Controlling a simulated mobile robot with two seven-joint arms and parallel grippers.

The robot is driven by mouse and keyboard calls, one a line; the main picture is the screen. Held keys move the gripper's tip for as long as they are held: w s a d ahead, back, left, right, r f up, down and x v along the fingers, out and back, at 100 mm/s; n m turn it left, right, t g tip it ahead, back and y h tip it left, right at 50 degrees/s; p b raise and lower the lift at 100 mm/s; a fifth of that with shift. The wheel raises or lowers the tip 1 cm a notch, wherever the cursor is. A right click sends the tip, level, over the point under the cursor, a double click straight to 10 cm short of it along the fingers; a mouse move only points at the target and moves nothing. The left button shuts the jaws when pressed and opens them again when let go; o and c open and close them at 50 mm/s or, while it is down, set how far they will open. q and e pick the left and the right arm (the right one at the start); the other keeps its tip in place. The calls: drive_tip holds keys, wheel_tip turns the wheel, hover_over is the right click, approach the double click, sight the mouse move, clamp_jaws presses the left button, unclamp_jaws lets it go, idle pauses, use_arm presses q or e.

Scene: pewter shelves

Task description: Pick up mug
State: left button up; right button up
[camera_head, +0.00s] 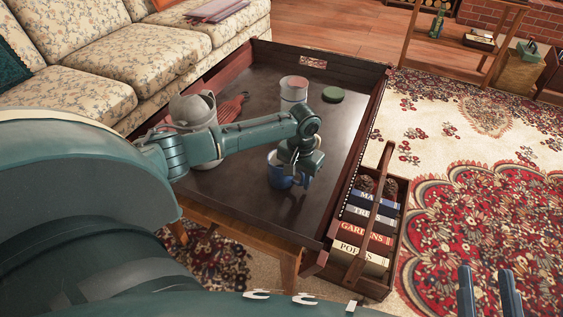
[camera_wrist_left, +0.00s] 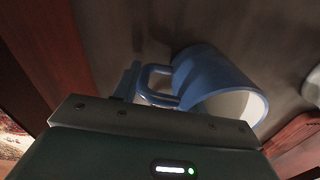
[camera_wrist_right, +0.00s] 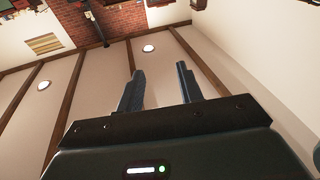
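A blue mug (camera_head: 278,172) with a pale inside stands on the dark coffee table, partly hidden under my left gripper (camera_head: 297,178). In the left wrist view the mug (camera_wrist_left: 212,77) lies close in front of the gripper, its handle pointing left. One finger of my left gripper shows just left of the handle, set well out to the side as when open; the other finger is hidden behind the mug. Nothing shows a closed grip. My right gripper (camera_wrist_right: 160,85) is open and empty, away from the table; its fingers also show at the lower right of the head view (camera_head: 488,290).
The dark coffee table (camera_head: 235,190) has raised rims. On it stand a grey kettle-like vessel (camera_head: 193,110), a red slotted object (camera_head: 232,108), a pale canister (camera_head: 294,92) and a green round item (camera_head: 333,95). A wooden book caddy (camera_head: 378,287) stands beside its right edge. A floral sofa (camera_head: 130,70) is behind left.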

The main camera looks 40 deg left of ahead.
use_arm(q)
drive_tip(key=c, duration=0.6)
use_arm(e)
drive_tip(key=shift+f, duration=0.1)
use_arm(q)
drive_tip(key=shift+r, duration=0.15)
drive_tip(key=shift+r, duration=0.3)
wheel_tip(320, 180, up, 3)
drive_tip(key=shift+w+r+p, duration=0.1)
drive_tip(key=shift+p, duration=1.05)
wheel_tip(320, 180, up, 6)
drive_tip(key=p, duration=0.2)
drive_tip(key=shift+p, duration=0.3)
use_arm(e)
drive_tip(key=shift+s+d+n+g+h, duration=0.3)
drive_tip(key=shift+d+n+g, duration=0.1)
drive_tip(key=shift+d+n, duration=0.1)
